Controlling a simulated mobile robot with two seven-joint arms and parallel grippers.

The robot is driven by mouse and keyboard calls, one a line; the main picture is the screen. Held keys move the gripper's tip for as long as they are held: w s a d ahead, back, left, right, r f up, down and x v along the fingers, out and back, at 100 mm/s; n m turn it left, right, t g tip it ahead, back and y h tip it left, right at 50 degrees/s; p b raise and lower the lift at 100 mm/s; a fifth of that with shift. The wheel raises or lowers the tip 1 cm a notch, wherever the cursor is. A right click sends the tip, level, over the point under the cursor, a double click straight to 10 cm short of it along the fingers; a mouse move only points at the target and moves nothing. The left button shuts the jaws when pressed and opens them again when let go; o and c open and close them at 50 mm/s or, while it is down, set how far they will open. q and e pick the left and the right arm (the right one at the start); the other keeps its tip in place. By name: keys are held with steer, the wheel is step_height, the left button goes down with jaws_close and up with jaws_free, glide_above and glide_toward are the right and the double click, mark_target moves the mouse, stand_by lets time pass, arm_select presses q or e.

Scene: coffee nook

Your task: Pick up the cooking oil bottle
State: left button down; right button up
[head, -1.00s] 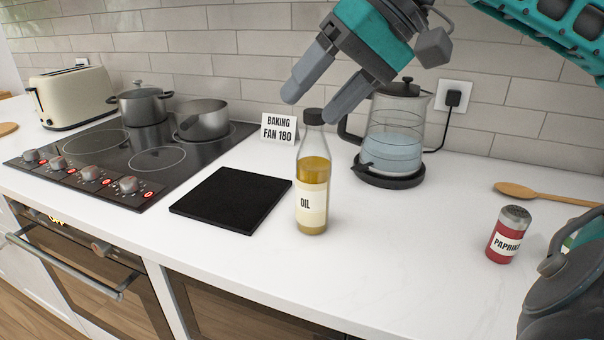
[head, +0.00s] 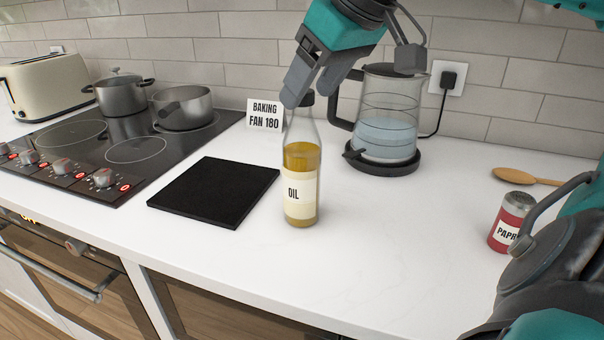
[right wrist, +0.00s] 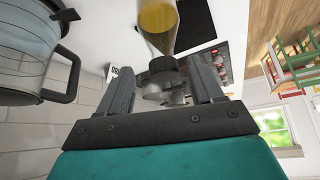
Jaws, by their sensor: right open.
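The oil bottle (head: 301,180) stands upright on the white counter, half full of yellow oil, with a cream label and a dark cap. My right gripper (head: 304,92) reaches in from above, its fingers by the bottle's cap and partly hiding it. In the right wrist view the open fingers (right wrist: 163,88) are spread on either side of the cap, and the bottle's neck and oil (right wrist: 158,22) show beyond. I cannot tell whether a finger touches the bottle. My left gripper is not in view.
A glass kettle (head: 388,125) stands behind right of the bottle. A black board (head: 214,192) lies to its left, before a small sign (head: 264,113). The cooktop (head: 120,150) holds pots. A paprika shaker (head: 512,222) stands at right; the counter between is clear.

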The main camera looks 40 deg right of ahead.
steer(key=x, duration=0.4)
steer(key=shift+w+a+f+b, duration=0.2)
steer(key=shift+w+f+b, duration=0.05)
steer(key=shift+b, duration=0.05)
steer(key=shift+c, duration=0.4)
jaws_close()
steer(key=shift+r, duration=0.15)
stand_by(0.6)
